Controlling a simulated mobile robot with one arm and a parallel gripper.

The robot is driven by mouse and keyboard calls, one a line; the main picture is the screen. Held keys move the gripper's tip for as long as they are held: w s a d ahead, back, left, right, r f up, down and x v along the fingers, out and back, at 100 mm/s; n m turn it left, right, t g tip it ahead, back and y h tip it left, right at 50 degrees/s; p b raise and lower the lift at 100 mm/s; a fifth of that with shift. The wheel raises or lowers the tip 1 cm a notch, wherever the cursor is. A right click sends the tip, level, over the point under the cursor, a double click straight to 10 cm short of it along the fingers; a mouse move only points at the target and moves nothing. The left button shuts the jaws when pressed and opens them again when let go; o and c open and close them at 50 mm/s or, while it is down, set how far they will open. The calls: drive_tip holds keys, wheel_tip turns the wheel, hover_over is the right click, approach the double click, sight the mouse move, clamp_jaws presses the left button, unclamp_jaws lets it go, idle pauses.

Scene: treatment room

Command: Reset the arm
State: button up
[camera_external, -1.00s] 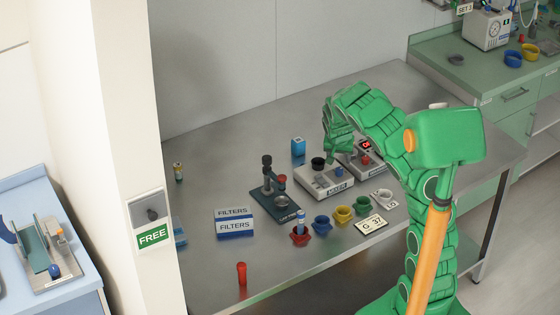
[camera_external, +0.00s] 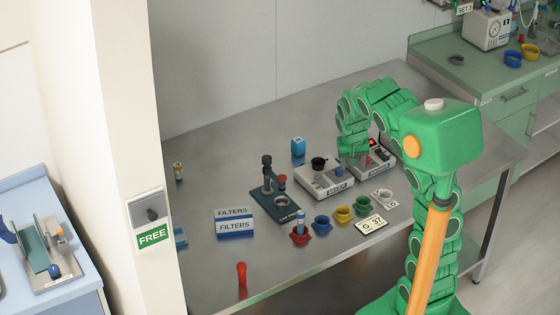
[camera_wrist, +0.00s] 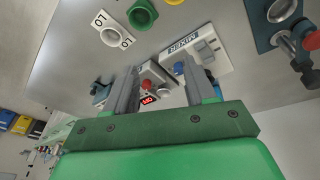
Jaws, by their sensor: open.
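My green arm (camera_external: 385,95) reaches over the steel table from the right. My gripper (camera_external: 352,162) hangs low over the left part of the white device with a red display (camera_external: 381,158); whether it touches is hard to tell. In the wrist view my gripper (camera_wrist: 158,72) shows two grey fingers standing apart with nothing gripped. The device with the red display (camera_wrist: 166,78) shows between and beyond them. The white mixer box (camera_wrist: 205,48) is just right of the fingers there, and in the outside view it (camera_external: 321,182) stands left of my gripper.
Red (camera_external: 299,238), blue (camera_external: 321,222), yellow (camera_external: 343,214), green (camera_external: 361,206) and white (camera_external: 382,196) cups line the front. The rear tabletop is clear.

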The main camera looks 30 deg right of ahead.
drive_tip(key=s+a+r+n+g, duration=0.1)
drive_tip(key=s+a+r+n, duration=0.1)
drive_tip(key=s, duration=0.9)
drive_tip(key=s+a+r+n+g+y, duration=0.1)
drive_tip(key=s+a, duration=0.3)
drive_tip(key=s, duration=0.6)
drive_tip(key=s+a+r+n+g+y, duration=0.1)
drive_tip(key=s+a+r+n, duration=0.1)
drive_tip(key=s, duration=0.9)
drive_tip(key=shift+s+a+r+n+g, duration=0.4)
drive_tip(key=shift+a+r, duration=0.15)
drive_tip(key=shift+a, duration=0.45)
drive_tip(key=shift+c, duration=0.2)
